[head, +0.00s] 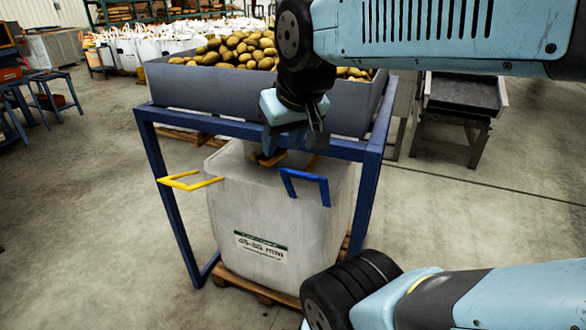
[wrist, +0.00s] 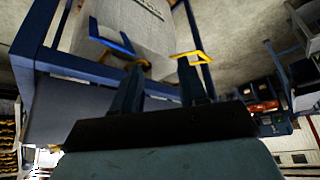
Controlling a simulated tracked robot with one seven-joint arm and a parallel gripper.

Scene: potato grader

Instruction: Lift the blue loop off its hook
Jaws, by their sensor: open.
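The blue loop (head: 305,187) hangs at the front right top corner of a white bulk bag (head: 275,220). It also shows in the wrist view (wrist: 110,43), left of my fingers. Its hook cannot be made out clearly. A yellow loop (head: 188,182) sticks out at the bag's left corner and shows in the wrist view (wrist: 190,56) beyond my right-hand finger. My gripper (head: 293,142) is above the bag, up and a little left of the blue loop. In the wrist view its two fingers (wrist: 160,84) are apart, with nothing held between them.
A blue frame (head: 160,190) stands around the bag, its front top bar close to my gripper. A grey hopper of potatoes (head: 235,97) is behind. The bag stands on a wooden pallet (head: 250,290).

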